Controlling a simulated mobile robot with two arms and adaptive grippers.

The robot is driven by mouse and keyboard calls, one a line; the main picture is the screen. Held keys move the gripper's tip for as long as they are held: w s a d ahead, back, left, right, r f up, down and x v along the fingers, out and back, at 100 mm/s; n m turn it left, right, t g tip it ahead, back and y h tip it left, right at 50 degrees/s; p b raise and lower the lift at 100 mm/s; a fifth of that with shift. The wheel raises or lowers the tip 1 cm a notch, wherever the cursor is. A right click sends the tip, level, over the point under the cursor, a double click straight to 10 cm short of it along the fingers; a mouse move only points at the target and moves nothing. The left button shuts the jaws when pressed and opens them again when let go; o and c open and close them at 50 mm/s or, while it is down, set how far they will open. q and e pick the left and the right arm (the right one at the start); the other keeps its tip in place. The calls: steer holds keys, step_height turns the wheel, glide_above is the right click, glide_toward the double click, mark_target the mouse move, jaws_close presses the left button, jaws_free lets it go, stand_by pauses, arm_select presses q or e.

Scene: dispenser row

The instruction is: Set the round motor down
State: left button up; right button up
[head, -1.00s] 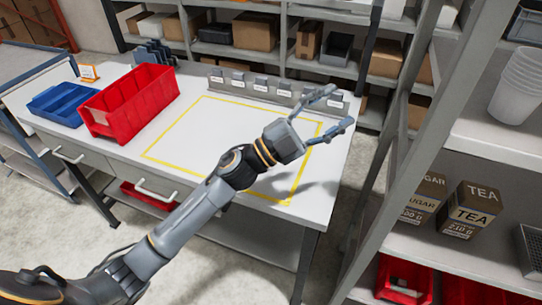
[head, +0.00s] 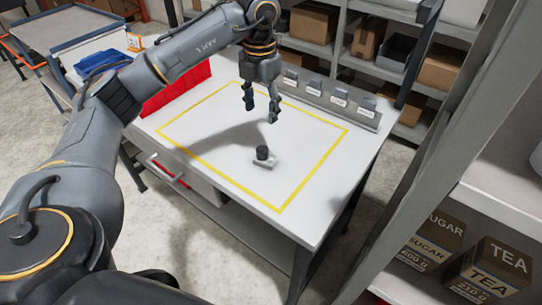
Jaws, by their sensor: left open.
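The round motor (head: 262,153), a small black cylinder with a light grey part at its foot, stands on the white table inside the yellow outline (head: 192,178). My left gripper (head: 261,114) points down above and slightly behind it in the head view. Its two dark fingers are apart with nothing between them, and a gap shows between the fingertips and the motor. My right gripper is out of view.
A red bin (head: 176,92), partly hidden by my left arm, and a blue tray (head: 104,65) are at the table's left. A grey labelled dispenser row (head: 327,93) lines the back edge. Shelving with tea and sugar boxes (head: 493,270) stands right. The outlined area is otherwise clear.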

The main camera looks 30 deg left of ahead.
arm_select(q)
steer(key=p, duration=0.1)
glide_above(262, 149)
step_height(262, 149, down, 8)
steer(key=shift+r, duration=0.1)
step_height(262, 149, down, 4)
steer(key=shift+f+p, duration=0.1)
steer(key=shift+p, duration=1.1)
steer(key=shift+f, duration=0.55)
jaws_close()
